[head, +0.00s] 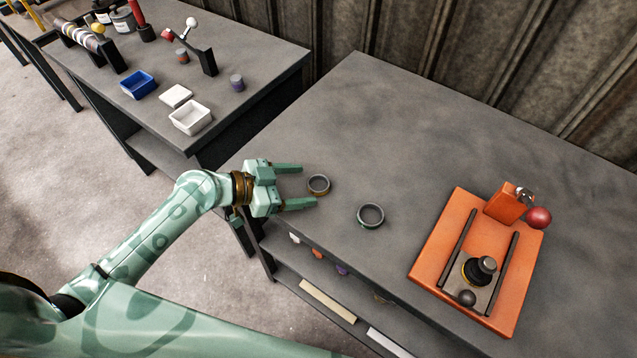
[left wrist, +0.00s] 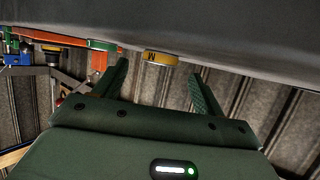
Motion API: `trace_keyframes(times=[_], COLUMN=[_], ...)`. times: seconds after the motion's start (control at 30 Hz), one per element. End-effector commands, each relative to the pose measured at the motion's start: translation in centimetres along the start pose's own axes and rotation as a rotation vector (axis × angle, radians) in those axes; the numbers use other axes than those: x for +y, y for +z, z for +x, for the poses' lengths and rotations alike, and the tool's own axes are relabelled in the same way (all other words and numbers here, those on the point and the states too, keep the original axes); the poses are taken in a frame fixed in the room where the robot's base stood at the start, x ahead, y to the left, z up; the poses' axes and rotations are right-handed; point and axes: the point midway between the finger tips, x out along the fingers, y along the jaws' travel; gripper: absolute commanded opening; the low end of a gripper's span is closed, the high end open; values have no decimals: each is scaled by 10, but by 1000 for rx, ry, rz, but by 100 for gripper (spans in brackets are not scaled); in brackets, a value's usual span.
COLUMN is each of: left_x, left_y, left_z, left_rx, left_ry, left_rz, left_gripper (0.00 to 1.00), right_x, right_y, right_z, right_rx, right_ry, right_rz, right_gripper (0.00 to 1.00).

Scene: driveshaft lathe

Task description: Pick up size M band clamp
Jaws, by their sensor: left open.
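The size M band clamp is a ring with a yellow-brown outer side (head: 318,190), lying flat on the grey table near its left edge. In the left wrist view its yellow side with a black "M" (left wrist: 160,58) shows beyond and between the fingertips. My left gripper (head: 308,186) is open, its two fingers pointing at this ring, one to each side, with nothing gripped. The fingers also show in the left wrist view (left wrist: 158,70). Whether the fingertips touch the ring cannot be told. My right gripper is not in view.
An orange fixture (head: 432,250) with rails and a red ball knob stands at the table's right. Another table at upper left holds a blue bin (head: 138,85) and a white bin (head: 190,118). The table's back is clear.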

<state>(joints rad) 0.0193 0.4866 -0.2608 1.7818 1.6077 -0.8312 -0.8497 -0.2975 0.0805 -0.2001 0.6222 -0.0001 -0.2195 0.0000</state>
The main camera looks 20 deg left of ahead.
Motion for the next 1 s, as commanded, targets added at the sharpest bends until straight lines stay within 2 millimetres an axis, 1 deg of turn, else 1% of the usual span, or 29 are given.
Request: trace_keyframes(times=[0.03, 0.13, 0.23, 0.4, 0.43, 0.47, 0.5, 0.6, 0.87, 1.0], left_x=[0, 0, 0, 0, 0, 0, 0, 0, 0, 0], left_y=[2, 2, 2, 2, 2, 2, 2, 2, 2, -4], left_z=[9, 22, 28, 28, 28, 28, 28, 27, 27, 24], left_rx=[3, 1, 1, 0, 0, 0, 0, 0, 0, 0], left_ry=[1, 1, 1, 1, 1, 1, 1, 1, 0, 0], left_rz=[-3, -2, -1, -1, -1, -1, -1, -1, -1, 1], left_gripper=[70, 70, 70, 70, 68, 59, 48, 23, 22, 22], right_x=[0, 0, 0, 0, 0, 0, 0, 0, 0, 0], right_y=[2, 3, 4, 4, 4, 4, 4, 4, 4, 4], right_z=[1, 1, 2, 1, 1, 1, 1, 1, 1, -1], right_rx=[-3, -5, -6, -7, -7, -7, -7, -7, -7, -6], right_ry=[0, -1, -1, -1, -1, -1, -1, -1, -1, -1], right_rz=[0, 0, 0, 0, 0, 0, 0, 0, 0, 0], right_gripper=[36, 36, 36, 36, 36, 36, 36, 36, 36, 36])
